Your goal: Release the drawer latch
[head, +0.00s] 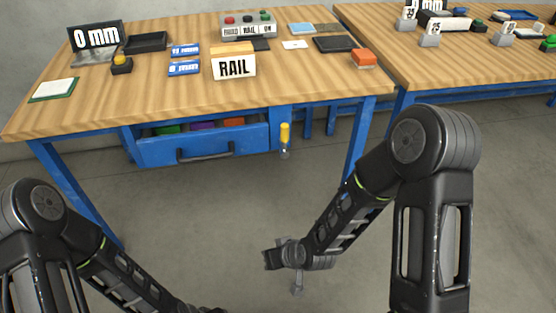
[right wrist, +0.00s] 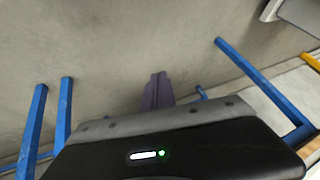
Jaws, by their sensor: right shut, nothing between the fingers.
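The blue drawer (head: 200,150) hangs under the near table, with a dark bar handle on its front. Coloured contents show above its front edge. A latch with a yellow grip (head: 285,134) and a grey lower part hangs under the table edge, just right of the drawer. It looks upright. My right gripper (head: 268,259) is low over the floor, below and apart from the latch. In the right wrist view its fingers (right wrist: 157,90) are shut together and empty. My left arm comes in at lower left; its gripper is cut off by the bottom edge.
Blue legs stand either side of the drawer. A second table (head: 450,70) stands right. Open floor lies before the drawer.

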